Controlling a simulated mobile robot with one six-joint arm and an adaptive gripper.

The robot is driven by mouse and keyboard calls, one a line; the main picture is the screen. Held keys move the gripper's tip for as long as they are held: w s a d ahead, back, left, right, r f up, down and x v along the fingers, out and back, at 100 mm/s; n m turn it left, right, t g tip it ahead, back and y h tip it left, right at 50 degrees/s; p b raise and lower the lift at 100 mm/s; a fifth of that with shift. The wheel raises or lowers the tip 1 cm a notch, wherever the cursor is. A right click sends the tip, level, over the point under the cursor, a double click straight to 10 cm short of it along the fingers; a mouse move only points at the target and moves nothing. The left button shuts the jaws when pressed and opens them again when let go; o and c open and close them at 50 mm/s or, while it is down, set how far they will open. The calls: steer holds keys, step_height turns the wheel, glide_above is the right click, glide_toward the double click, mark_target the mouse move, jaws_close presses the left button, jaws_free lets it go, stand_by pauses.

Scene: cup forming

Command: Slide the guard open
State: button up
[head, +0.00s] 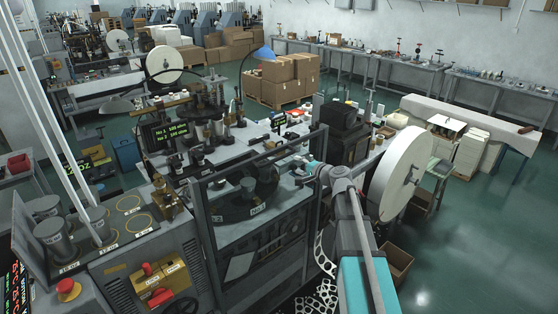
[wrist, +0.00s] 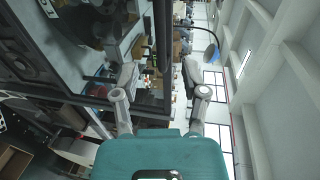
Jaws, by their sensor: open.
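The guard is a dark-framed, see-through panel (head: 262,155) standing across the front of the cup-forming machine, with the round dark turret (head: 250,201) visible behind it. My arm reaches in from the lower right, and my gripper (head: 316,171) is at the guard's upper right corner, partly hidden by my own arm. In the wrist view my gripper (wrist: 160,78) is open, one finger on each side. A dark upright bar of the guard frame (wrist: 163,40) shows between the fingers. I cannot tell whether either finger touches it.
A large white paper roll (head: 403,174) is close to the right of my arm. Cardboard boxes (head: 291,78) stand behind. The green floor at right is open.

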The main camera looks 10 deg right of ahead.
mark_target(279, 158)
steer(key=b+x, duration=0.2)
steer(key=x, duration=0.9)
steer(key=shift+w+a, duration=0.1)
steer(key=shift+w, duration=0.1)
steer(key=shift+c, duration=0.2)
jaws_close()
